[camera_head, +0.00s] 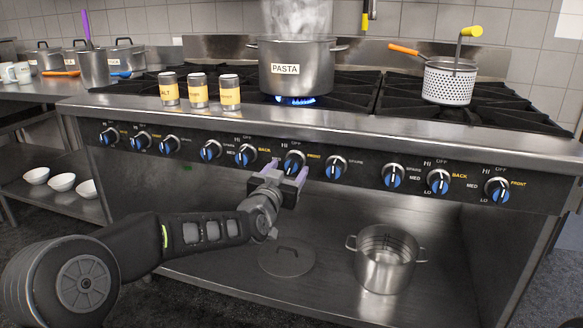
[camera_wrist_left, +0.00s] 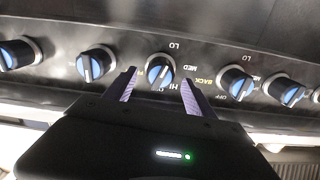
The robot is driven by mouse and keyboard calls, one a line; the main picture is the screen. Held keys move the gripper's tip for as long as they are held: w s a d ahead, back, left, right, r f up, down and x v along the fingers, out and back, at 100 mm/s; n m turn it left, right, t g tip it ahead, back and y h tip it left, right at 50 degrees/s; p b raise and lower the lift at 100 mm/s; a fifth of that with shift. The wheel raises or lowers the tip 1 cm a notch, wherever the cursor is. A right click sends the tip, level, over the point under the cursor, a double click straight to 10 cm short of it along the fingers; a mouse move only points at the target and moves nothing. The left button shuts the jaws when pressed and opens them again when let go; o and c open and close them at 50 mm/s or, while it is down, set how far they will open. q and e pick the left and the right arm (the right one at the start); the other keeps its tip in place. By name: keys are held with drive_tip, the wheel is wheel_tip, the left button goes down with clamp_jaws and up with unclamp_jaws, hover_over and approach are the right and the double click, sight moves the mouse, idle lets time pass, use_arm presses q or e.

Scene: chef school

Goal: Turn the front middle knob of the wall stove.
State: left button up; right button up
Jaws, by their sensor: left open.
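The front middle knob (camera_head: 293,162), blue and silver with a yellow FRONT label, is on the stove's (camera_head: 330,125) front panel below the pasta pot. It also shows in the left wrist view (camera_wrist_left: 160,70), upside down, framed between my fingertips. My left gripper (camera_head: 280,174) is open just below and in front of this knob. Its two purple-grey fingers also show in the left wrist view (camera_wrist_left: 157,88), pointing at the panel. The fingers partly overlap the panel, and I cannot tell whether they touch the knob. My right gripper is not in view.
The BACK knob (camera_head: 245,154) and a SPARE knob (camera_head: 336,166) flank it closely. A pasta pot (camera_head: 300,65) steams over a blue flame (camera_head: 295,100). Spice jars (camera_head: 198,92) and a strainer pot (camera_head: 448,82) stand on the stove. A steel pot (camera_head: 386,262) and lid (camera_head: 287,258) lie on the shelf below.

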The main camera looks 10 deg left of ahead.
sight(290, 167)
use_arm(q)
drive_tip(key=shift+w+d, duration=0.15)
drive_tip(key=shift+w, duration=1.5)
drive_tip(key=c, duration=1.4)
